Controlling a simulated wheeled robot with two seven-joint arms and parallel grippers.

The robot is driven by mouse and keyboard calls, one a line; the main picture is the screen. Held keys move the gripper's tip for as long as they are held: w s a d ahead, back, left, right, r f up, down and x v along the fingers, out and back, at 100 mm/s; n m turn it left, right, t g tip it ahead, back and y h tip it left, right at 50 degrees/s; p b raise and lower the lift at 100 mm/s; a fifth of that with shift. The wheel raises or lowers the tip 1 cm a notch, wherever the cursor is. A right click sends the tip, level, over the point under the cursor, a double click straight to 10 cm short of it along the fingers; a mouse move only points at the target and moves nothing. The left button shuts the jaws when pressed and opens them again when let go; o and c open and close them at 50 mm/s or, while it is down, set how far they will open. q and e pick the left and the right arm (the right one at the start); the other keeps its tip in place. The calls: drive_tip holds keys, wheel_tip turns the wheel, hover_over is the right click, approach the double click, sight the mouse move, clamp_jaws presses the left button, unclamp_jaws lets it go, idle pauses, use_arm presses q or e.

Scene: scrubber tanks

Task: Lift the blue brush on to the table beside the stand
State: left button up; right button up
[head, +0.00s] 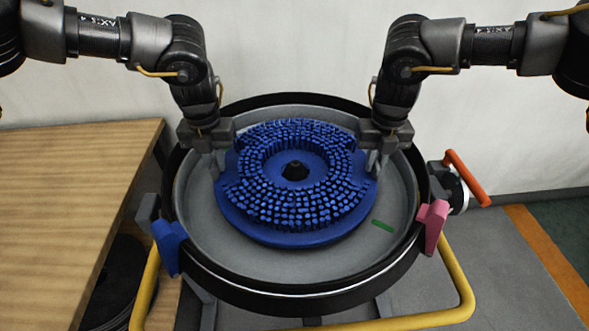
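The blue brush (300,236) is a round disc with rings of blue bristles facing up and a dark hub in its middle. It is inside the round grey tank (400,215) with a black rim. I cannot tell whether it rests on the tank floor or hangs just above it. My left gripper (224,160) is at the brush's left edge and my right gripper (376,160) at its right edge, both pointing down. Their fingertips are at the brush rim, partly hidden among edge and bristles, so their closing is unclear. The wooden table (70,190) is at the left.
A blue clamp (168,246) and a pink clamp (434,226) sit on the tank rim. A valve with an orange handle (466,178) juts out at the right. A yellow tube frame (455,290) runs around the front. The visible tabletop is bare. Dark discs (115,285) lie below the table.

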use_arm(q)
clamp_jaws()
use_arm(e)
clamp_jaws()
use_arm(q)
drive_tip(key=shift+w+r, duration=0.1)
drive_tip(key=shift+r, duration=0.05)
use_arm(e)
drive_tip(key=shift+w+r, duration=0.1)
